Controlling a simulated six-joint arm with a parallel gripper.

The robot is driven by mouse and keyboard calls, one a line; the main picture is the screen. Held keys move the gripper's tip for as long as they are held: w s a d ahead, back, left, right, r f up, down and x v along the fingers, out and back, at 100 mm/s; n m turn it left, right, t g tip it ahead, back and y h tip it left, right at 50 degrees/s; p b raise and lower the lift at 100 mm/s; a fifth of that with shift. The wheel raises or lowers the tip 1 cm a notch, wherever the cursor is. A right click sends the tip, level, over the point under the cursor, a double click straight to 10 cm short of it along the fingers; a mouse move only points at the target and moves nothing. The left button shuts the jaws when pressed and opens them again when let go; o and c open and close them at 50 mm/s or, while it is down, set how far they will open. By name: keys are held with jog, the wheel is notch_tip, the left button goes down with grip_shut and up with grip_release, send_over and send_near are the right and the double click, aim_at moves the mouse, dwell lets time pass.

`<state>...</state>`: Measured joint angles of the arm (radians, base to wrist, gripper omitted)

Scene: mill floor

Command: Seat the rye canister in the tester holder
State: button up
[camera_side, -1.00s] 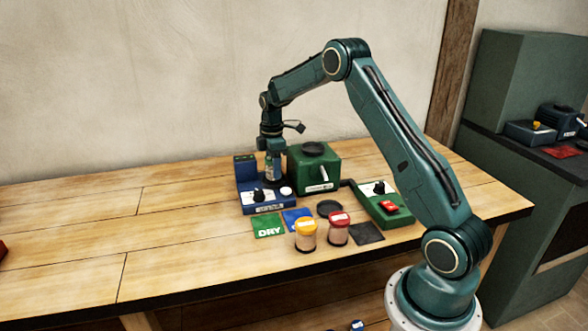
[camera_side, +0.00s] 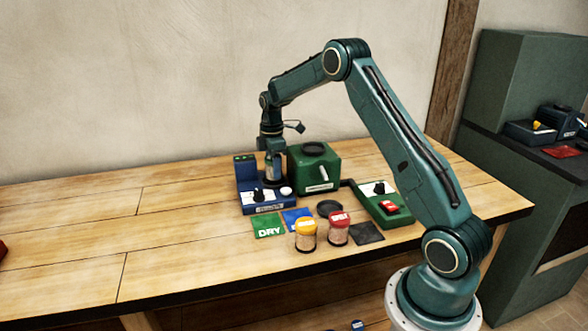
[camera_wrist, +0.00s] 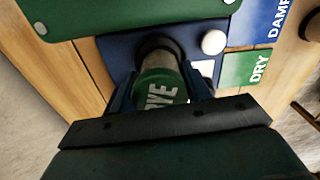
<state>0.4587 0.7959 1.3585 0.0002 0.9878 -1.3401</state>
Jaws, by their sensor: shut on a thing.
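The rye canister (camera_wrist: 160,92) has a green lid with white lettering, partly cut off in the wrist view. My gripper (camera_wrist: 160,86) is shut on it, one finger on each side. In the side view my gripper (camera_side: 273,170) points down over the back of the blue tester (camera_side: 262,200). The tester also shows in the wrist view (camera_wrist: 118,52). Its dark round holder (camera_wrist: 158,44) shows just beyond the lid, and the canister's lower end is at this ring. The fingers hide much of the canister, so I cannot tell how deep it sits.
A green machine (camera_side: 314,168) stands close to the right of my gripper. A yellow-lidded jar (camera_side: 306,234) and a red-lidded jar (camera_side: 339,228) stand in front. A green DRY card (camera_side: 268,226) and a blue card (camera_side: 297,218) lie before the tester.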

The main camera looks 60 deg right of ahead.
jog(key=shift+f, duration=0.6)
dwell(0.3)
jog(key=o, duration=0.8)
jog(key=shift+o, duration=0.2)
jog(key=shift+r, duration=0.1)
jog(key=shift+r, duration=5.35)
